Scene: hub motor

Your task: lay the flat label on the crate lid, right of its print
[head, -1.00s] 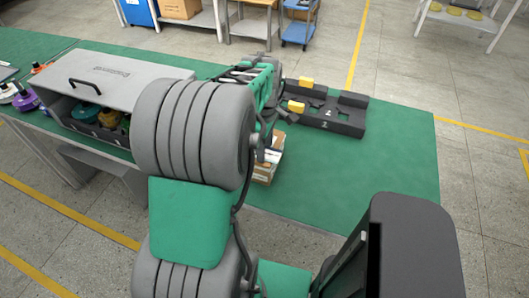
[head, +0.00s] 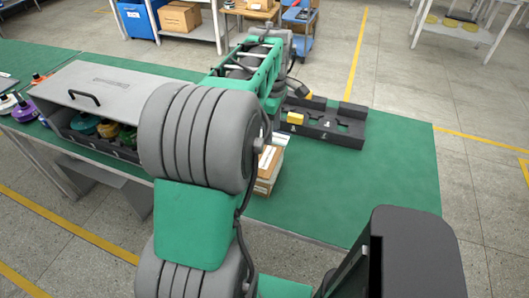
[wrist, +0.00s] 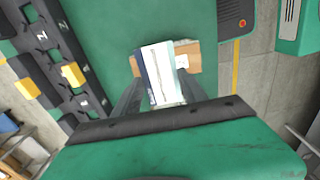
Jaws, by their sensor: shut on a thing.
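The flat label (wrist: 160,72) is white with a dark blue strip along one side. It shows in the wrist view between the two dark fingers of my gripper (wrist: 158,92), which is shut on it. A brown carton (wrist: 196,56) shows beyond the label. The crate lid (head: 135,90) is a flat grey panel with a black handle (head: 84,97), at the left in the head view. Its print (head: 110,82) is faint near the far edge. My gripper is well to the right of the lid and hidden behind my arm in the head view.
Colored parts (head: 107,130) show in the crate's open front. A black fixture with yellow blocks (head: 295,118) is at the back right. The green tabletop (head: 350,190) is clear at the right.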

